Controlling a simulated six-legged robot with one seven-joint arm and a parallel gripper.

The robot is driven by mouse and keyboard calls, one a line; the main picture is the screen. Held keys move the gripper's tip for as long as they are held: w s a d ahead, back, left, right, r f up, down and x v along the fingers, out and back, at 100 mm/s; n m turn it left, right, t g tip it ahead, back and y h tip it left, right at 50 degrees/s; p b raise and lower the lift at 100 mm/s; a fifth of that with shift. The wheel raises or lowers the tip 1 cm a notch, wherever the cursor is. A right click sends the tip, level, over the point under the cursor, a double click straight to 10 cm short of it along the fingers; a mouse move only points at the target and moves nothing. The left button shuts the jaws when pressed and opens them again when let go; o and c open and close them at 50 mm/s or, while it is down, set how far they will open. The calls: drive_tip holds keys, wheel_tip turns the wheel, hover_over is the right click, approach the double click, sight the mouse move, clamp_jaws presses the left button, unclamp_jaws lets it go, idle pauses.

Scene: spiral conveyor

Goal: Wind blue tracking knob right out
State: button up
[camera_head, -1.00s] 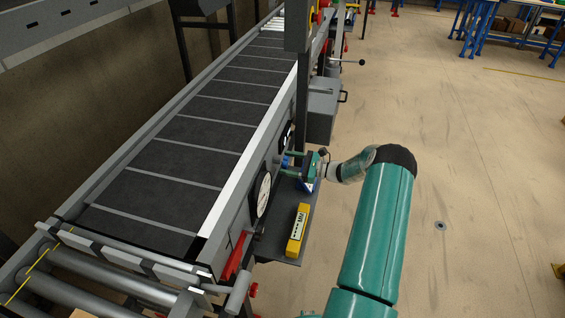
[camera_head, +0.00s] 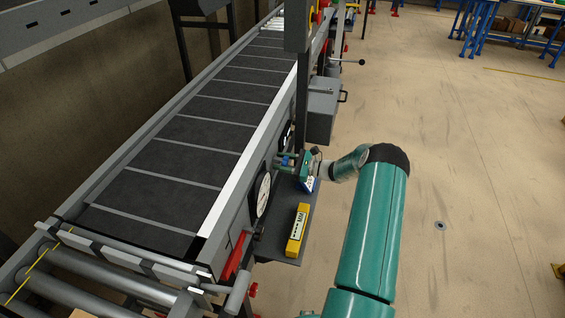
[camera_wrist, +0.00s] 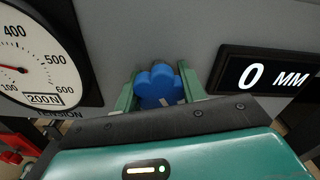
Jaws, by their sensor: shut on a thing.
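The blue tracking knob (camera_wrist: 158,86) is a lobed knob on the grey side plate of the conveyor (camera_wrist: 160,30), seen in the wrist view. My gripper (camera_wrist: 160,92) has one green finger on each side of the knob and is shut on it. In the head view my gripper (camera_head: 287,161) reaches the conveyor's side from the right, and only a little blue of the knob shows between the fingers. A dial gauge (camera_wrist: 35,62) marked 200 N with a red needle is left of the knob. A display (camera_wrist: 270,76) reading 0 MM is right of it.
A shelf (camera_head: 272,246) below the knob carries a yellow box (camera_head: 297,230) and a blue-and-white item (camera_head: 308,184). A grey box with a handle (camera_head: 321,110) and a dark upright post stand just beyond. Open floor (camera_head: 470,170) lies to the right.

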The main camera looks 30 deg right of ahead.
drive_tip(key=shift+n, duration=0.3)
drive_tip(key=n, duration=0.3)
drive_tip(key=shift+n, duration=0.3)
drive_tip(key=n, duration=0.3)
drive_tip(key=shift+d+n, duration=0.1)
drive_tip(key=shift+n, duration=0.2)
drive_tip(key=n, duration=1.1)
drive_tip(key=shift+r+n, duration=0.1)
drive_tip(key=shift+n, duration=0.3)
drive_tip(key=n, duration=0.3)
drive_tip(key=shift+n, duration=0.3)
drive_tip(key=n, duration=0.6)
drive_tip(key=shift+n, duration=0.4)
